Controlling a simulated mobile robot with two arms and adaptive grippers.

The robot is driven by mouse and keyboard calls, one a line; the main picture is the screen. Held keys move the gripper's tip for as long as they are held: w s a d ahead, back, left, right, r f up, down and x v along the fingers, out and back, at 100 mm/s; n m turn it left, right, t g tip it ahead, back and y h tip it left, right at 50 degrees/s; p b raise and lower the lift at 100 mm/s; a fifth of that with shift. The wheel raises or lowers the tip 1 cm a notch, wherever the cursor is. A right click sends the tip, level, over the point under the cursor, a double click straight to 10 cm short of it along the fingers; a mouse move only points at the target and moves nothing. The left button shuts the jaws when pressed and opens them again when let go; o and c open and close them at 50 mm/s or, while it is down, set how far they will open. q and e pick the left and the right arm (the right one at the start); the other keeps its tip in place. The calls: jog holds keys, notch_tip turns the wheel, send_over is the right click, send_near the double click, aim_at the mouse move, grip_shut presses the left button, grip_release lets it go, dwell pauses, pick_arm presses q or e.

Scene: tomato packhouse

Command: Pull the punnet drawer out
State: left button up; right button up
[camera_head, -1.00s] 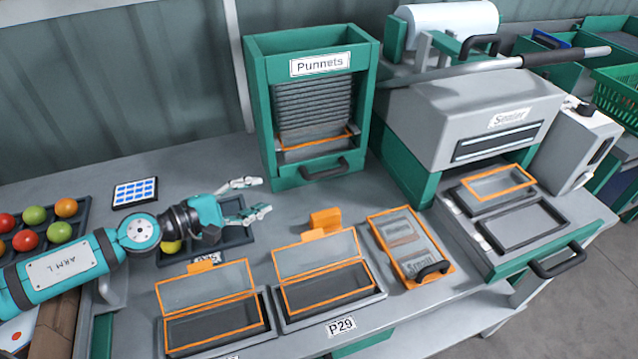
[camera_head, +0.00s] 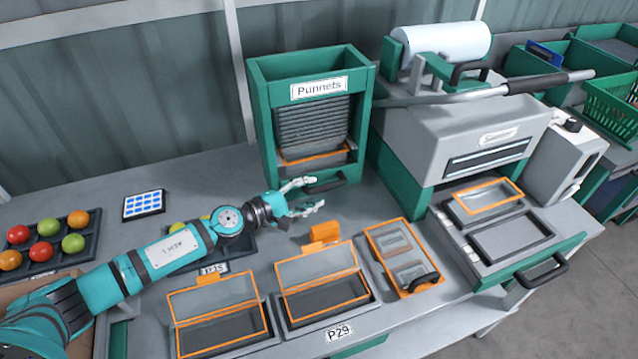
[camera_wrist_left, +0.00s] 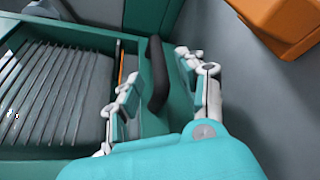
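The green punnet dispenser (camera_head: 262,130), labelled "Punnets", stands at the back of the bench with a stack of dark punnets (camera_head: 313,122) inside. Its drawer (camera_head: 338,170) at the bottom looks pushed in and has a black bar handle (camera_head: 327,185). My left gripper (camera_head: 316,193) is at the handle, its fingers spread. In the left wrist view the handle (camera_wrist_left: 157,75) lies between the two open fingers of the gripper (camera_wrist_left: 158,70), with a gap on at least one side. Contact cannot be told. My right gripper is in no view.
Two orange-framed trays (camera_head: 220,345) (camera_head: 332,318) and an orange block (camera_head: 324,232) lie in front of the dispenser. An orange-edged holder (camera_head: 376,245) is right of them. The grey sealer (camera_head: 450,110) stands to the right. A tomato tray (camera_head: 92,245) is at left.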

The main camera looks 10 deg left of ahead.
pick_arm(q)
jog(key=shift+x, duration=1.7)
grip_shut()
